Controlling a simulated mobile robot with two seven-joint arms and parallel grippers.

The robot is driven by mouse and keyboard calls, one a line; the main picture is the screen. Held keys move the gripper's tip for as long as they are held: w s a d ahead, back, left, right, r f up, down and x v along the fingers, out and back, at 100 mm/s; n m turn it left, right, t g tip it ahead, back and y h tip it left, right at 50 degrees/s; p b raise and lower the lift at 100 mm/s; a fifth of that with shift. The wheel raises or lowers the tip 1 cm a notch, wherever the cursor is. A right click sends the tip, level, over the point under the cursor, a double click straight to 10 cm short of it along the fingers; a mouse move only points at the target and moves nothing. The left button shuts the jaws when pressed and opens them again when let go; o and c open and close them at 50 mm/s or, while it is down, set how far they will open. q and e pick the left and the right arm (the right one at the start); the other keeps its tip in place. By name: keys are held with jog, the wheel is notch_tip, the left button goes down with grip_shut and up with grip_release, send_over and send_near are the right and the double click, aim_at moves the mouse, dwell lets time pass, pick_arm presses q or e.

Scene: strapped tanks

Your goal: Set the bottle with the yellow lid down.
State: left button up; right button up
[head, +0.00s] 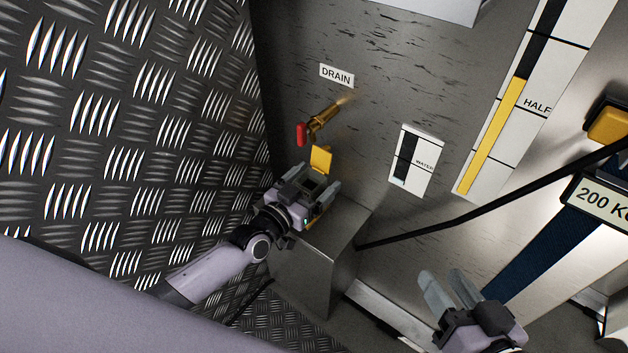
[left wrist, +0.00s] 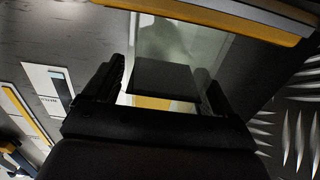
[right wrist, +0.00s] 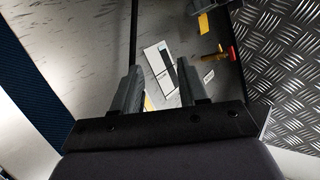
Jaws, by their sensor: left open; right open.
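The yellow lid (head: 320,159) of the bottle shows just beyond my left gripper (head: 318,184), above the metal block. A yellow patch, likely the same lid, shows at the top of the right wrist view (right wrist: 203,23). My left gripper is open, with its fingers at the two sides of the bottle; I cannot tell whether they touch it. In the left wrist view a dark square part lies between the fingers, with something pale and see-through behind it. Most of the bottle is hidden by the gripper. My right gripper (head: 452,291) is open and empty, low and to the right.
The metal block (head: 322,262) stands under my left gripper, against the tank wall. A brass drain tap with a red handle (head: 302,134) sticks out just above. Treaded plate (head: 130,130) fills the left. A dark strap (head: 500,204) runs rightward from the block. A WATER label (head: 415,160) is nearby.

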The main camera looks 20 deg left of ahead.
pick_arm(q)
jog(key=shift+r, duration=0.15)
jog(key=p+v, duration=0.3)
jog(key=v, duration=0.4)
jog(key=shift+s+r, duration=0.1)
jog(key=shift+s, duration=0.1)
jog(key=shift+p+v, duration=0.45)
jog(key=shift+v, duration=1.85)
pick_arm(e)
jog(key=shift+s+d+g+h, duration=0.1)
jog(key=shift+d+g+h, duration=0.05)
jog(key=shift+g+h, duration=0.2)
jog(key=shift+r, duration=0.15)
